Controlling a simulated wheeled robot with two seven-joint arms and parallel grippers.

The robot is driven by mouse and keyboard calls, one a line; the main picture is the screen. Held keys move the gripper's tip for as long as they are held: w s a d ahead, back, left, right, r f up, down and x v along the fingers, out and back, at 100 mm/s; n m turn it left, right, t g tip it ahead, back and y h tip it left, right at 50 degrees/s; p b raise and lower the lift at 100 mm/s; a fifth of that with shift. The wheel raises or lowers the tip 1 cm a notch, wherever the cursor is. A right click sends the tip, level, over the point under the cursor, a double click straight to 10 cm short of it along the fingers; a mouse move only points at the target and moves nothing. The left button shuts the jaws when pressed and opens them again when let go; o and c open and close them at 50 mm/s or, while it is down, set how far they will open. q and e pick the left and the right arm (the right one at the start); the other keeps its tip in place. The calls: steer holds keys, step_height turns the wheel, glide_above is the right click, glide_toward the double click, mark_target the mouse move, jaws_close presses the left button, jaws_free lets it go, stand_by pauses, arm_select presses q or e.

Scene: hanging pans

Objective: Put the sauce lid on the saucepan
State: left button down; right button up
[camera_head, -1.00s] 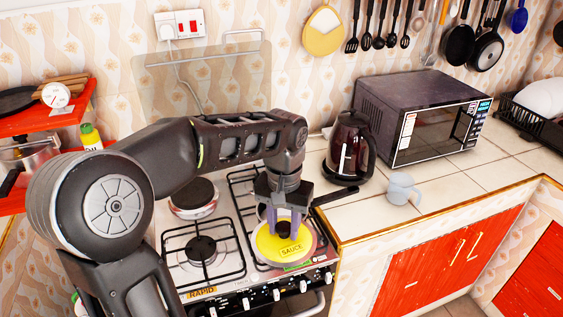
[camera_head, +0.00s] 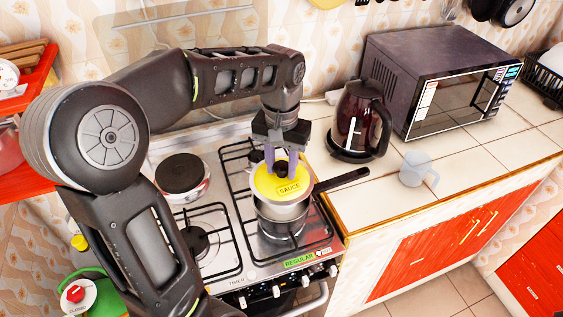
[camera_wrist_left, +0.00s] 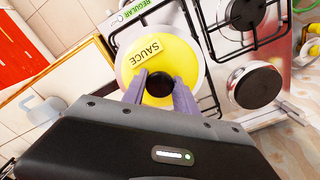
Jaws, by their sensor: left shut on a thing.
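The yellow sauce lid (camera_head: 289,189), labelled SAUCE, is held by its dark knob in my left gripper (camera_head: 281,166). In the left wrist view, the lid (camera_wrist_left: 185,58) lies below the two purple fingers (camera_wrist_left: 158,84), which are on both sides of the knob. The metal saucepan (camera_head: 282,214) stands on the front right burner, its dark handle pointing right toward the counter. The lid is over the saucepan's mouth and hides most of it. I cannot tell whether the lid touches the rim. My right gripper is not in view.
A dark kettle (camera_head: 357,120) stands on the counter right of the stove, with a pale mug (camera_head: 417,169) and a microwave (camera_head: 440,85) beyond. The rear left burner (camera_head: 182,173) is empty. A red shelf (camera_head: 35,168) stands at the left.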

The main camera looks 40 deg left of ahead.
mark_target(282, 181)
arm_select(q)
steer(key=shift+f, duration=0.1)
steer(key=shift+f+b, duration=2.2)
steer(key=shift+f, duration=0.5)
steer(key=shift+f, duration=0.4)
steer(key=c, duration=0.9)
jaws_free()
step_height(282, 181, up, 8)
steer(key=shift+f+b, duration=0.1)
steer(key=shift+b, duration=0.35)
steer(key=shift+f, duration=0.1)
